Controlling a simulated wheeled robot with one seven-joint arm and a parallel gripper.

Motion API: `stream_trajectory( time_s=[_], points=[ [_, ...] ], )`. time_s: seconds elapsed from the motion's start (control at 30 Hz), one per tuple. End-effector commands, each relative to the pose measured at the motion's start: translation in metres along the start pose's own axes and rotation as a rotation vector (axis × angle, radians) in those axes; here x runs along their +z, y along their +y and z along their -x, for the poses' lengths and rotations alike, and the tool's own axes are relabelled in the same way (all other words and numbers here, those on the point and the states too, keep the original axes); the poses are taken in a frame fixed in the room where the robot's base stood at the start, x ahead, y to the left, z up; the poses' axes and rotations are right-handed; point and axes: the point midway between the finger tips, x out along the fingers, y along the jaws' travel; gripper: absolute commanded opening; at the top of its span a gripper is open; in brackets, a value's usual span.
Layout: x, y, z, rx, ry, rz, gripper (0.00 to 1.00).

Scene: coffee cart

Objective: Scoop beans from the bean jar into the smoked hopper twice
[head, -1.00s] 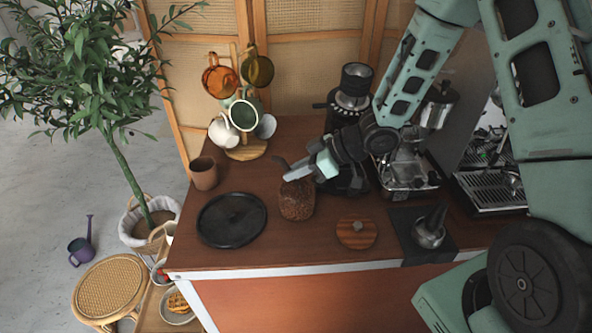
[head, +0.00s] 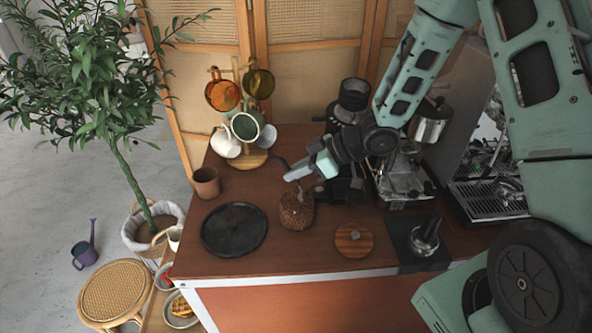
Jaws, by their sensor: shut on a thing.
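The bean jar (head: 297,214) stands on the wooden counter, filled with brown beans. My gripper (head: 303,172) is over the back of the jar, slanting down from the right. It is shut on a scoop (head: 281,164), whose dark end sticks out to the left of the fingers. A thin pale part hangs below the fingers toward the jar mouth; I cannot tell whether the scoop's bowl is in the beans or holds any. The smoked hopper (head: 354,94) tops the dark grinder behind and right of the jar. My arm partly hides the grinder's body.
A round wooden lid (head: 353,240) lies front right of the jar, and a black round tray (head: 234,230) lies to its left. A mug tree (head: 247,158) and brown cup (head: 206,182) stand back left. An espresso machine (head: 405,180) stands right of the grinder.

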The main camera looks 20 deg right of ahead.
Motion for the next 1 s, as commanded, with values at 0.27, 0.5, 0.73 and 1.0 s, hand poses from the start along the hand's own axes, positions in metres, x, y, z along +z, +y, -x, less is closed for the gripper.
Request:
stream_trajectory(
  time_s=[0.27,0.5,0.73,1.0],
  points=[
    [-0.015,-0.002,0.011,0.000,0.000,0.000,0.00],
    [-0.026,-0.003,0.019,0.000,0.000,0.000,0.00],
    [-0.037,-0.005,0.026,0.000,0.000,0.000,0.00],
    [-0.038,-0.005,0.027,0.000,0.000,0.000,0.00]
  ],
)
